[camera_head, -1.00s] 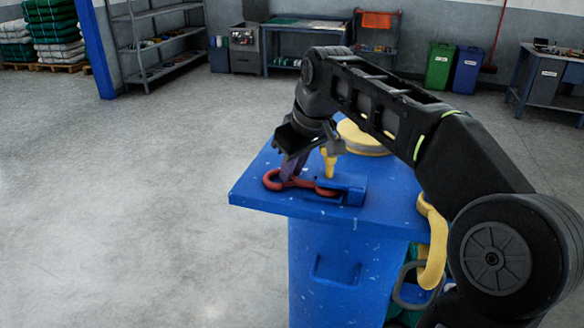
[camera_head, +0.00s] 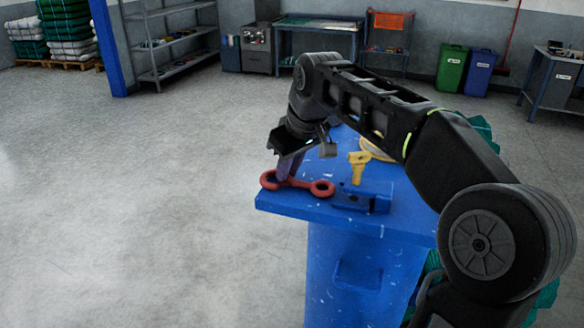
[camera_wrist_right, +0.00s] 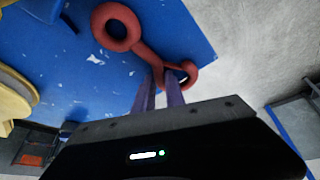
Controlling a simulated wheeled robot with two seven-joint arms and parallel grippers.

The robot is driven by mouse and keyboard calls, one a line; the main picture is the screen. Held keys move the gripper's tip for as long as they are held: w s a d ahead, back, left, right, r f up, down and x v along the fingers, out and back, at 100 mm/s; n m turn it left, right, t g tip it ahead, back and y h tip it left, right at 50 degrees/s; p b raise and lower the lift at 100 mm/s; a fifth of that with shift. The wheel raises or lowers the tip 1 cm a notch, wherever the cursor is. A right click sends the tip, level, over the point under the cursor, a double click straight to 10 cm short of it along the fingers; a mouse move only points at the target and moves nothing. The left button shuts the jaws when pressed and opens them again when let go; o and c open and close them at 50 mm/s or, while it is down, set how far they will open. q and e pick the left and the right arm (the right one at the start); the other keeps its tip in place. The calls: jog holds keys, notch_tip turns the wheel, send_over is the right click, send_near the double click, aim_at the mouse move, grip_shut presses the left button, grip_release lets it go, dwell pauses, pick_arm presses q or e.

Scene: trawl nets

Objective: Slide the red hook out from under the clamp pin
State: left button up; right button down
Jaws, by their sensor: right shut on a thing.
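The yellow clamp pin (camera_head: 358,168) stands upright at that block (camera_head: 362,198). My left gripper is not in view.
The blue table top (camera_head: 290,207) ends close to the hook on the left and front. A yellow round thing (camera_head: 376,150) lies behind the pin, partly hidden by my right arm. Open floor (camera_head: 150,210) lies to the left.

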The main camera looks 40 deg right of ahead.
aim_at(294, 185)
jog(key=shift+w+a, duration=0.1)
jog(key=shift+w, duration=0.05)
jog(key=c, duration=1.3)
grip_release()
jog(key=v, duration=0.8)
jog(key=shift+f, duration=0.15)
